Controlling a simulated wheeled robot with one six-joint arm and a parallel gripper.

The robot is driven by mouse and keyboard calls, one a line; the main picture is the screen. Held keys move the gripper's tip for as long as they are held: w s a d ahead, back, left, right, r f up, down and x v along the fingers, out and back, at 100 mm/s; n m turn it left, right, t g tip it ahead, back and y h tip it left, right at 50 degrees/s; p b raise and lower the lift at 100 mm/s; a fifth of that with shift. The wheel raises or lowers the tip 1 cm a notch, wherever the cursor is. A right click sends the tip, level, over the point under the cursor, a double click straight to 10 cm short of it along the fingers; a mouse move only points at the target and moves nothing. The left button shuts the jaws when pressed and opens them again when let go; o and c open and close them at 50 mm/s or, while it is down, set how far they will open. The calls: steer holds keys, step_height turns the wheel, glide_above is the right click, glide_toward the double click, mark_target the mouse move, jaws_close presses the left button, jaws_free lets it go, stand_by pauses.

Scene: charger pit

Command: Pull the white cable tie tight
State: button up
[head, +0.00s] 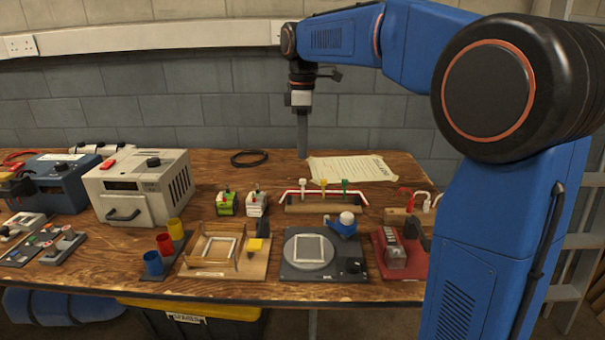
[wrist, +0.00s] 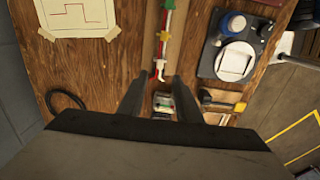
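The white cable tie (head: 303,187) stands at the left end of a wooden block (head: 322,209), around a bundle with red cable. Yellow (head: 324,184) and green (head: 345,185) ties stand to its right on the same bundle. In the wrist view the white tie (wrist: 160,68) lies just beyond the fingertips, roughly in line with the gap between them. My gripper (head: 303,156) points down above and apparently behind the block in the head view. In the wrist view my gripper (wrist: 158,92) has its two fingers apart with nothing held between them.
A paper sheet (head: 352,168) and a black cable loop (head: 249,158) lie at the back of the bench. Two small boxes, one green (head: 227,204), stand left of the block. A dark scale (head: 325,268) and a wooden fixture (head: 255,268) are in front.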

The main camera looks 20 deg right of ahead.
mark_target(303, 180)
step_height(303, 180, down, 9)
stand_by(0.4)
jaws_close()
